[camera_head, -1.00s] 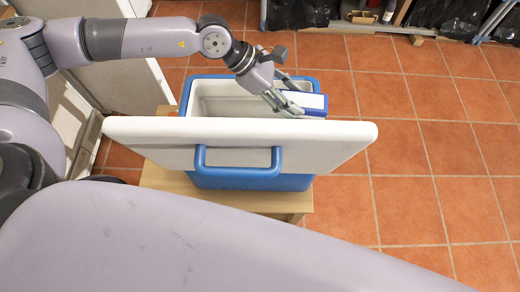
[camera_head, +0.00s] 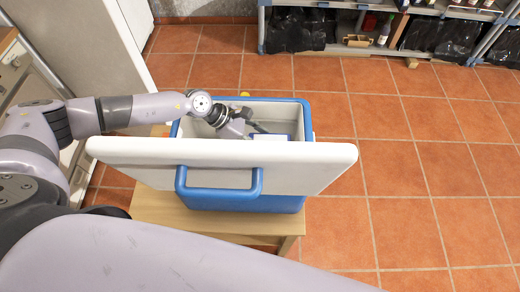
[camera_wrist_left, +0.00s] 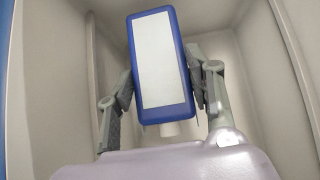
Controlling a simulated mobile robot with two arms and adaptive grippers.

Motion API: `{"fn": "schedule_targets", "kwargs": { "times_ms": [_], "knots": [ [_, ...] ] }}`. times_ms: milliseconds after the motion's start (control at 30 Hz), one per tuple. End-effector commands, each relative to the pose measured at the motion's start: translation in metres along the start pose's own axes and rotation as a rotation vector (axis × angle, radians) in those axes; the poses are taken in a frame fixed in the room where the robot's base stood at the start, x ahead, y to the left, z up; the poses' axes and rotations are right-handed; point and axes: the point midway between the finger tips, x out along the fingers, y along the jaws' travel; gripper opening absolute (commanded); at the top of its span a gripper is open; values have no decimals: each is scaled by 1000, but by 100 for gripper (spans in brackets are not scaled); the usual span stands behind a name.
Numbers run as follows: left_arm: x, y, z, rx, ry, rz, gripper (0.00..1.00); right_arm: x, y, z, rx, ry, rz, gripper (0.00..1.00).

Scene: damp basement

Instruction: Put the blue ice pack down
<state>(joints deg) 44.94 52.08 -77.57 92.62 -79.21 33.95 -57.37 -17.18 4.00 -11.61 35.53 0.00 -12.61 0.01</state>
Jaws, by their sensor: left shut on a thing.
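The blue ice pack has a white face panel and shows large in the left wrist view (camera_wrist_left: 163,60). Only its top shows in the head view (camera_head: 270,137), above the lid's edge. My left gripper (camera_wrist_left: 160,80) is shut on it, one finger on each long side. In the head view the left gripper (camera_head: 262,130) reaches down inside the cool box (camera_head: 303,115), which is blue with pale inner walls. The box's white lid (camera_head: 310,165) stands open on the near side and hides the lower part. Whether the pack touches the floor of the box is hidden. My right gripper is not in view.
The cool box stands on a small wooden table (camera_head: 160,215). A blue handle (camera_head: 220,192) is on the lid. A small white cylinder (camera_wrist_left: 170,129) shows below the pack in the wrist view. Shelving with black bags (camera_head: 300,28) stands at the back. The tiled floor (camera_head: 430,180) at right is clear.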

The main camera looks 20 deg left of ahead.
Motion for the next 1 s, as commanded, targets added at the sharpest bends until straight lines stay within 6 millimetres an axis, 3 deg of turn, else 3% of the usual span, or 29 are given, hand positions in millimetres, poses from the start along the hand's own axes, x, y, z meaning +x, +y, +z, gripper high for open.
{"fn": "schedule_targets", "kwargs": {
  "times_ms": [500,1000],
  "knots": [
    [45,0,-45,-1,-1,0,12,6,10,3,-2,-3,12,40],
    [52,0,-51,1,-1,1,12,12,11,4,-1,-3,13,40]
  ]
}}
